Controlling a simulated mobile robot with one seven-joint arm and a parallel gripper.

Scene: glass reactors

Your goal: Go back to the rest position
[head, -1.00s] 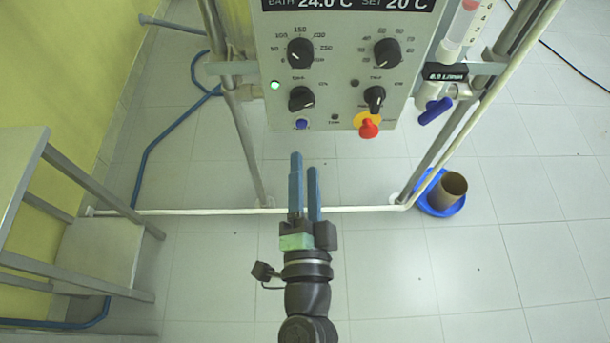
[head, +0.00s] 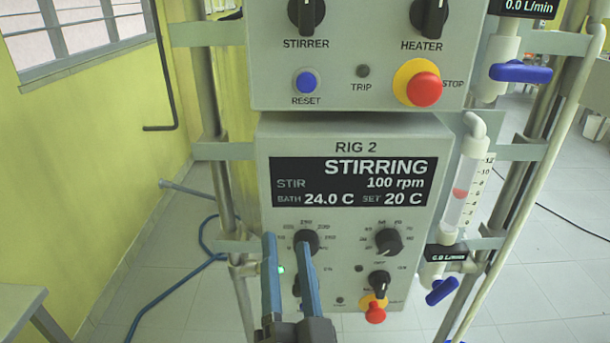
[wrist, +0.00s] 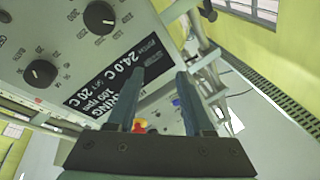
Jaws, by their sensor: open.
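My gripper (head: 286,275) is open and empty, with its two blue fingers pointing up in the head view. It is in front of the lower left part of the RIG 2 control box (head: 350,145) and covers part of its left knobs. I cannot tell the gap between fingers and panel. The box's display (head: 352,182) reads STIRRING, 100 rpm, bath 24.0 C, set 20 C. In the wrist view the gripper fingers (wrist: 158,100) stand apart, with the display (wrist: 105,90) and two black knobs (wrist: 70,45) beyond them.
An upper control box (head: 355,60) has a red STOP button (head: 425,89) and a blue RESET button (head: 306,82). A flow tube (head: 465,185) with a blue valve handle (head: 441,291) stands at the right. Metal posts flank the boxes. A grey table (head: 20,310) is at lower left.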

